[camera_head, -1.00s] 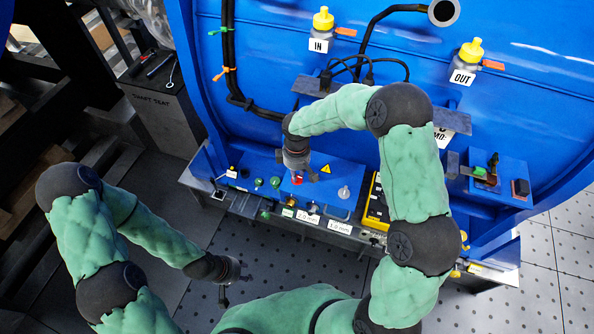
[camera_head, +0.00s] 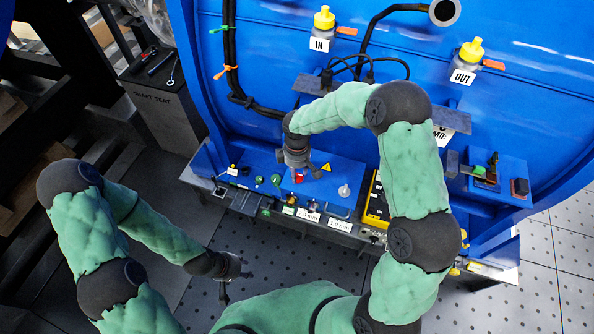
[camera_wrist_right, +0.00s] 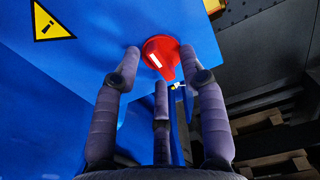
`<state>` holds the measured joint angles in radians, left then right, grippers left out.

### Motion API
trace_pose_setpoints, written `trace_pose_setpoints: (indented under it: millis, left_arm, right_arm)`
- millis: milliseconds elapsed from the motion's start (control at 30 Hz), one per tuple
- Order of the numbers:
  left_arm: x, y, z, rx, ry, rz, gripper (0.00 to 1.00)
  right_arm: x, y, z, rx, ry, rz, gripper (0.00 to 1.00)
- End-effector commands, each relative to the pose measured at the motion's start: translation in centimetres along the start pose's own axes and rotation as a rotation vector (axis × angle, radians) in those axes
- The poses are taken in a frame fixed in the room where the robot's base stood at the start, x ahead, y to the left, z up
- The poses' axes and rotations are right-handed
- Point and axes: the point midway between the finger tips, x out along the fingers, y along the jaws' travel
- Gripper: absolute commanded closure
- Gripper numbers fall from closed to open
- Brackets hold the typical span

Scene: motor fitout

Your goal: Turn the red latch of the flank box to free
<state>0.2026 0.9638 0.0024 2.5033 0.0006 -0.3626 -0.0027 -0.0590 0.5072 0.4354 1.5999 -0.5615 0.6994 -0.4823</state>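The red latch (camera_head: 298,175) is a round knob with a handle on the blue flank box (camera_head: 252,161), beside a yellow warning triangle. My right gripper (camera_head: 297,168) is over it. In the right wrist view, the red latch (camera_wrist_right: 162,54) has a white stripe and its handle points down and slightly right. The right gripper's two outer fingertips (camera_wrist_right: 160,56) are spread either side of it, with the third finger below. They are very close to the latch; I cannot tell if they touch. My left gripper (camera_head: 236,278) is open and empty, low over the floor.
Green knobs (camera_head: 268,181) and a silver knob (camera_head: 344,191) flank the latch. A yellow-black case (camera_head: 375,205) stands to the right. Black cables (camera_head: 365,68) and yellow-capped bottles (camera_head: 324,20) are above. The perforated floor in front is clear.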

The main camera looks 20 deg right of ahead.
Motion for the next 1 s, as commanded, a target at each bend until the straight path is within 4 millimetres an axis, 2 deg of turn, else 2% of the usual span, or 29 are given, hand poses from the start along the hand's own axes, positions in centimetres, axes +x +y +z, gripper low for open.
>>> trace_pose_setpoints:
  millis: [233,367,800,1000]
  left_arm:
    - [0.0,0.0,0.0,0.0,0.0,0.0,0.6]
    - [0.0,0.0,0.0,0.0,0.0,0.0,0.6]
    - [0.0,0.0,0.0,0.0,0.0,0.0,0.6]
    - [0.0,0.0,0.0,0.0,0.0,0.0,0.6]
  right_arm:
    - [-0.1,0.0,0.0,0.001,0.0,-0.001,0.57]
    - [-0.9,0.0,0.0,0.002,0.001,0.001,0.57]
    - [-8.9,0.1,0.0,0.001,0.002,0.002,0.57]
    - [-11.3,0.1,-0.1,0.001,0.001,0.002,0.57]
